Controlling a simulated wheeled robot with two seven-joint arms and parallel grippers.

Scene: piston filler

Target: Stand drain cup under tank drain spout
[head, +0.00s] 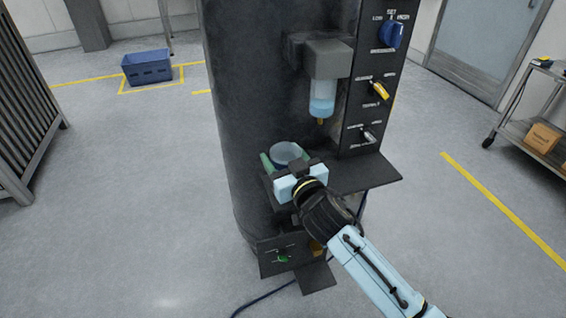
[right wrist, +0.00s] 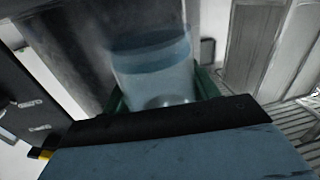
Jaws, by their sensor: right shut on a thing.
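My right gripper (head: 285,162) is shut on a clear, bluish drain cup (head: 286,152), with a green finger at each side of it. The cup is held upright or nearly so, in front of the dark tank (head: 245,90). In the right wrist view the cup (right wrist: 152,62) fills the space between the green fingers and looks see-through, with a blue band. Low on the tank, a yellow-orange part (head: 317,247), possibly the drain spout, is partly hidden by my right arm. A small dark ledge (head: 317,279) juts out below it. My left gripper is out of view.
A dark shelf (head: 372,174) sticks out right of the cup. Above hangs a clear bowl (head: 322,97) with a brass tip. A control panel (head: 375,75) has several knobs. A low panel (head: 275,257) has a green lever.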

